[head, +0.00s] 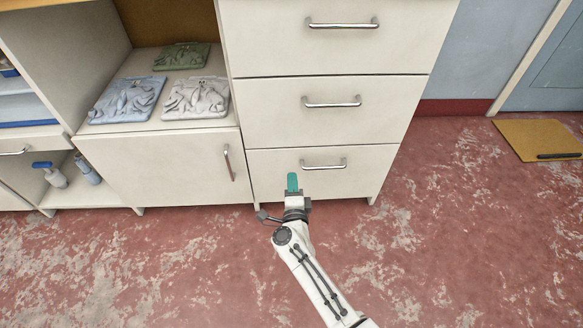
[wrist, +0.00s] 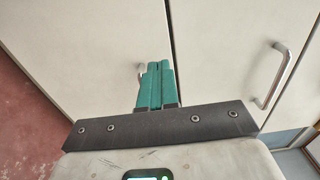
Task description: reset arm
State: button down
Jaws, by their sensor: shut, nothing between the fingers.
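My arm reaches out from the bottom of the head view toward the white cabinet. My gripper (head: 292,181) has green fingers, shut with nothing between them. It is in front of the bottom drawer (head: 266,180), near the drawer's left side and left of its bar handle (head: 323,165). In the wrist view the two green fingers (wrist: 155,85) lie together side by side, in front of pale cabinet fronts. A metal handle (wrist: 270,77) shows to their right, and part of another shows just behind the fingertips. I cannot tell whether the fingers touch the cabinet.
Two more drawers with handles (head: 331,102) are stacked above. Spray bottles (head: 52,175) stand low at far left. A yellow mat (head: 536,135) lies at right. The red floor is otherwise clear.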

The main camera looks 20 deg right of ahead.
jog(key=shift+p+v, duration=0.85)
jog(key=shift+v, duration=1.85)
jog(key=s+a+r+n+g+y, duration=0.15)
jog(key=s+n+g+y, duration=0.45)
jog(key=s+n+y, duration=0.8)
jog(key=s+d+r+n+g+h, duration=0.1)
jog(key=s+d+n+g+h, duration=0.2)
jog(key=s+d+g+h, duration=0.55)
jog(key=s+d+r+n+g+h, duration=0.15)
jog(key=s+d+n, duration=0.3)
jog(key=s, duration=0.85)
notch_tip(320, 180, up, 32)
jog(key=p, duration=3.1)
jog(key=shift+s+f+m, duration=0.15)
jog(key=shift+s+m, duration=0.05)
jog(key=shift+m, duration=0.25)
jog(key=shift+d, duration=0.1)
